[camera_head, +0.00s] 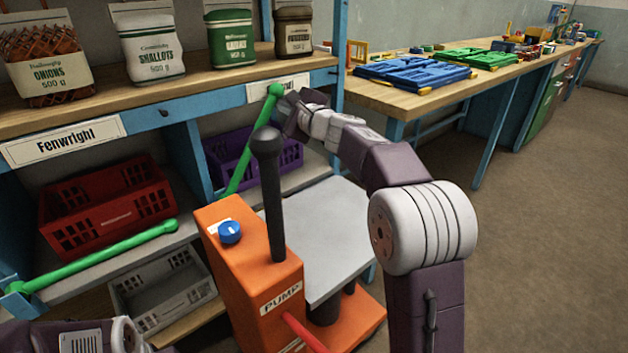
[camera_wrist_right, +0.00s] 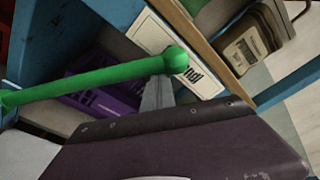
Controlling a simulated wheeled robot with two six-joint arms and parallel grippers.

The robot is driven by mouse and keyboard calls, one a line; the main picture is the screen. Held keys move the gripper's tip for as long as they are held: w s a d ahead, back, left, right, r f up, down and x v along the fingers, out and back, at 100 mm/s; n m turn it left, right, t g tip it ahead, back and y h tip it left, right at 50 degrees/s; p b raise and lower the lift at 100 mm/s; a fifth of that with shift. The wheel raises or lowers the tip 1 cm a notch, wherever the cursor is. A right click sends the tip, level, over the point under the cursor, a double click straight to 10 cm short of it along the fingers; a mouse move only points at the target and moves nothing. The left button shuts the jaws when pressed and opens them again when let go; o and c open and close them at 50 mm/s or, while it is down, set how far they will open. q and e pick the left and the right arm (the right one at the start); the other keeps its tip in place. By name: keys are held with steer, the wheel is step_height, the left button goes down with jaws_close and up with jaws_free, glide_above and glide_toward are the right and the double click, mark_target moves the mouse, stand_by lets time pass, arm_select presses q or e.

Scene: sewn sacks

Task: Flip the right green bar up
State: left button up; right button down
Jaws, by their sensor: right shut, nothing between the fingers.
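The right green bar (camera_head: 247,150) slants steeply up in front of the bay with the purple crate, its round knob at the top by the shelf's front label. In the right wrist view the bar (camera_wrist_right: 95,77) crosses from the left edge to its knob. My right gripper (camera_head: 284,106) is at the knob end, just right of and below it. Its grey fingers (camera_wrist_right: 157,95) are shut with nothing between them, close under the bar; I cannot tell whether they touch it. My left gripper is out of view; only part of my left arm shows at the bottom left.
A second green bar (camera_head: 100,257) lies low across the left bay, before a red crate (camera_head: 105,217). The purple crate (camera_head: 215,160) is behind the right bar. An orange pump cart (camera_head: 248,262) with a black lever (camera_head: 270,190) stands close in front. Sacks line the shelf above.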

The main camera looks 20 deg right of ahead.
steer(key=s+a+r+n, duration=0.1)
steer(key=a, duration=0.1)
steer(key=s+a+r+n, duration=0.1)
steer(key=a+r, duration=0.1)
steer(key=a, duration=0.1)
steer(key=a+r+n, duration=0.1)
steer(key=a, duration=0.1)
steer(key=shift+s+a+r+b, duration=0.3)
steer(key=shift+s+a+b, duration=0.05)
steer(key=shift+s+b, duration=0.05)
steer(key=shift+s+a+r+n, duration=0.15)
steer(key=shift+a+n, duration=0.15)
steer(key=shift+a, duration=0.1)
steer(key=shift+s+a+r+n, duration=0.1)
steer(key=shift+a+r+n, duration=0.05)
steer(key=shift+a+n, duration=0.2)
steer(key=b+v, duration=0.1)
steer(key=v, duration=0.8)
steer(key=shift+f, duration=0.2)
steer(key=shift+r, duration=0.1)
